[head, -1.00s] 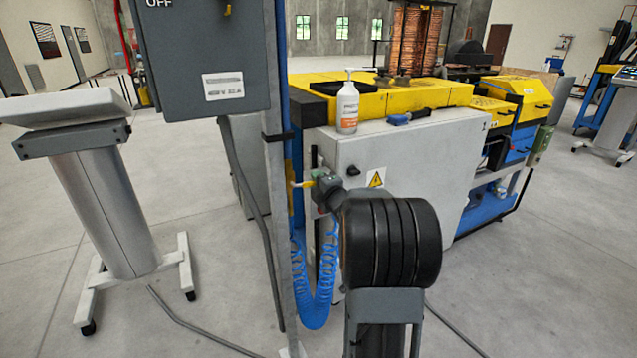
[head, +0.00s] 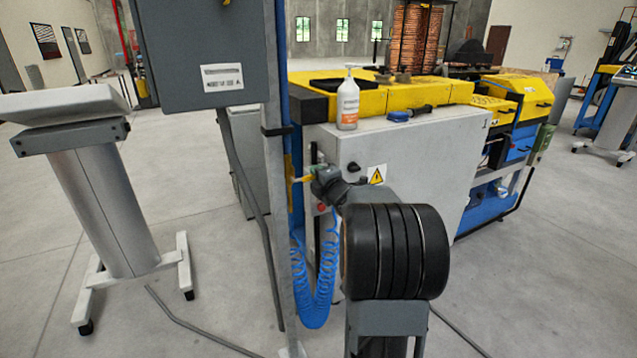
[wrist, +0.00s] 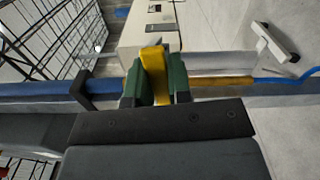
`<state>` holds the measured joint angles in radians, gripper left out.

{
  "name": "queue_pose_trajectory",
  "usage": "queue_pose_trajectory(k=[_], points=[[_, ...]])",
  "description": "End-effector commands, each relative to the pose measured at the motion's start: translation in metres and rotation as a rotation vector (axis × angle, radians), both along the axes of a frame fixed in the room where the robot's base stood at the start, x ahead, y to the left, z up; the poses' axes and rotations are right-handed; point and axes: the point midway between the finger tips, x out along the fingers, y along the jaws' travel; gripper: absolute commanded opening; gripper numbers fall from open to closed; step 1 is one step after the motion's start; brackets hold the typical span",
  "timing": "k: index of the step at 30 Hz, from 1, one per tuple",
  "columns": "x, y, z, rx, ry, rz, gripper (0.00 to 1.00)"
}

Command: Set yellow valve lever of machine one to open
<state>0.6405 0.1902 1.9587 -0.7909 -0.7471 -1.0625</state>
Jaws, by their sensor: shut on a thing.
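The yellow valve lever (wrist: 153,72) is between the two green fingers of my gripper (wrist: 155,84) in the wrist view, and the fingers are shut on it. In the head view a small part of the yellow lever (head: 304,178) shows beside the post, just left of my gripper (head: 318,176). My arm hides part of the area behind it. The valve body cannot be made out clearly. Machine one (head: 415,165) is likely the grey cabinet with the yellow top behind my arm.
A grey post (head: 276,200) with a blue pipe stands just left of my gripper. A coiled blue hose (head: 316,295) hangs below it. A grey control box (head: 205,50) is at upper left. A white-topped stand (head: 95,190) is further left. Open floor lies at right.

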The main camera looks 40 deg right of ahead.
Motion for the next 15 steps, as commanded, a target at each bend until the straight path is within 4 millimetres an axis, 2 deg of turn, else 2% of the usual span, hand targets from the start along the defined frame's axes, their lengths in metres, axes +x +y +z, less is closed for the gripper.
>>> queue_pose_trajectory(k=[2, 15], points=[[0.000, 0.001, -0.001, -0.067, 0.003, 0.001, 0.00], [0.002, 0.013, 0.027, -0.477, 0.060, 0.001, 0.00]])
